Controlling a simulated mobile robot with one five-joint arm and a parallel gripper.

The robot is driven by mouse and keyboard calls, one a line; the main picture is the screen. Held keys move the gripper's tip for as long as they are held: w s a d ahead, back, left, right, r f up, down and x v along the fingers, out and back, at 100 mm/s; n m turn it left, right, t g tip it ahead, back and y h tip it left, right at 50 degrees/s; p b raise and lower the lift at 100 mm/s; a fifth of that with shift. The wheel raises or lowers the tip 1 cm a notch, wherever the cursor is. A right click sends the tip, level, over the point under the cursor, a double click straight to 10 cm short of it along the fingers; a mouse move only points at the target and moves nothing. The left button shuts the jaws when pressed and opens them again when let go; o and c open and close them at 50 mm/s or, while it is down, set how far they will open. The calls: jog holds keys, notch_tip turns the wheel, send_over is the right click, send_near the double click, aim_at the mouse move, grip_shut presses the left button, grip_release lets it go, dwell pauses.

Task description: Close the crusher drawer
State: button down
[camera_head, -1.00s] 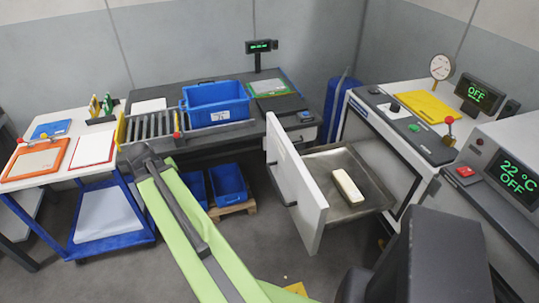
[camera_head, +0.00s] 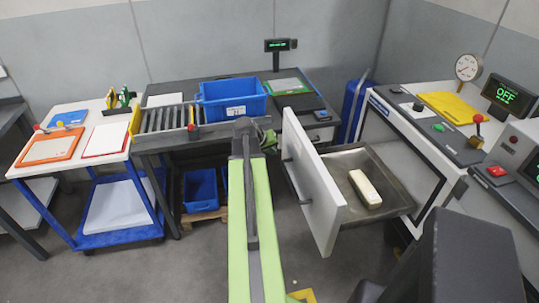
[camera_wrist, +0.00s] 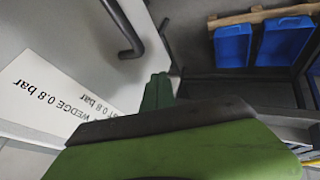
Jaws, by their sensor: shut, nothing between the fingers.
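The crusher drawer stands pulled out from the white cabinet (camera_head: 410,150) on the right. Its white front panel (camera_head: 315,200) faces left, with a dark handle (camera_head: 290,171). A cream block (camera_head: 365,189) lies in its grey metal tray (camera_head: 398,196). My gripper (camera_head: 266,137) is shut and empty, just left of the panel's far end. In the wrist view my green gripper (camera_wrist: 158,90) is beside the front panel (camera_wrist: 60,30), its bar handle (camera_wrist: 122,28) and a "WEDGE 0.8 bar" label (camera_wrist: 60,95). I cannot tell whether it touches the panel.
A dark bench (camera_head: 180,88) with rollers and a blue crate (camera_head: 232,101) stands behind my gripper. Blue bins (camera_head: 200,189) are under it. A blue-framed trolley (camera_head: 115,240) is at left. The floor left of the drawer is partly open, with my arm over it.

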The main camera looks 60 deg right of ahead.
aim_at(288, 155)
jog(key=shift+s+d+f+b, duration=0.1)
jog(key=shift+s+d+f, duration=0.25)
jog(key=shift+s+d, duration=0.3)
jog(key=shift+s+d+f+b, duration=0.15)
jog(key=shift+s+d+f, duration=0.3)
jog(key=shift+d, duration=0.3)
jog(key=shift+s+d+f+b, duration=0.1)
jog(key=shift+s+d+f, duration=0.15)
jog(key=shift+s+d, duration=0.4)
